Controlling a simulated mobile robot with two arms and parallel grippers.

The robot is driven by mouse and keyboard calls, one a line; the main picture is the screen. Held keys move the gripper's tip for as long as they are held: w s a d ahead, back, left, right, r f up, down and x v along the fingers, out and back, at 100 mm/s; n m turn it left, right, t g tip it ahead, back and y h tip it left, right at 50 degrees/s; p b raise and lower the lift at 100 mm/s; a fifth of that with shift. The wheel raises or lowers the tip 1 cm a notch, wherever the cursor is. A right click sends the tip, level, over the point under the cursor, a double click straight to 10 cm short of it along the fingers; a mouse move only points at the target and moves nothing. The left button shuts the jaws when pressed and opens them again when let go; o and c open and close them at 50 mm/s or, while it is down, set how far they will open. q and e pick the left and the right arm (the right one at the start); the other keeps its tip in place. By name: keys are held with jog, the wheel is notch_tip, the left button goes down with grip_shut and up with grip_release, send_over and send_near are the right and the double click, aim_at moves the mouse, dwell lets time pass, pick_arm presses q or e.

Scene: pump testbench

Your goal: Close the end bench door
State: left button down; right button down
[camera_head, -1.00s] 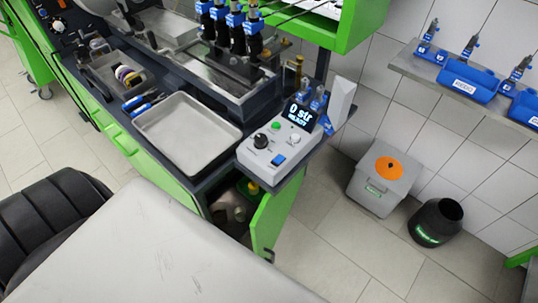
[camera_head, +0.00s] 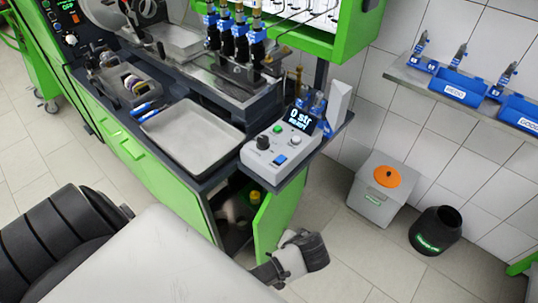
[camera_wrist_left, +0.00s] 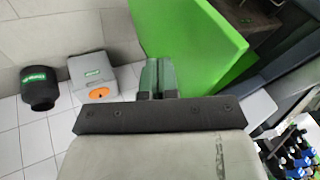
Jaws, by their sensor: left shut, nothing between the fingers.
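The green end bench door (camera_head: 277,217) stands open at the bench's near right corner, below the control box, with the dark cabinet opening (camera_head: 232,210) beside it. In the left wrist view, the door (camera_wrist_left: 195,40) fills the upper middle. My left gripper (camera_wrist_left: 158,78) is shut and empty, its fingertips overlapping the door's left edge there; I cannot tell whether they touch. In the head view, my left wrist and gripper (camera_head: 292,258) are just right of the door's lower edge, fingertips unclear. My right gripper is not in view.
A grey bin with an orange lid (camera_head: 384,190) and a black pot (camera_head: 435,229) stand on the floor to the right. The floor between them and the door is clear. The control box (camera_head: 283,145) sits above the door, and a metal tray (camera_head: 192,137) lies on the bench.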

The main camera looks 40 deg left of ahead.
aim_at(263, 222)
pick_arm(q)
notch_tip(263, 222, up, 5)
jog(key=n+y, duration=0.1)
jog(key=n, duration=0.1)
jog(key=a+f, duration=0.2)
jog(key=a, duration=0.1)
jog(key=w+a+f+p, duration=0.1)
jog(key=a+f, duration=0.2)
jog(key=w+a+f, duration=0.1)
jog(key=a+f, duration=0.1)
jog(key=a, duration=0.1)
jog(key=shift+w+a+f+p, duration=0.2)
jog(key=shift+f+p, duration=0.1)
jog(key=shift+p, duration=0.1)
jog(key=shift+s+a, duration=0.1)
jog(key=shift+a, duration=0.25)
jog(key=s+a+m+t+p, duration=0.1)
jog(key=a+p, duration=0.1)
jog(key=a, duration=1)
jog(key=shift+s+m, duration=0.3)
jog(key=shift+s, duration=0.1)
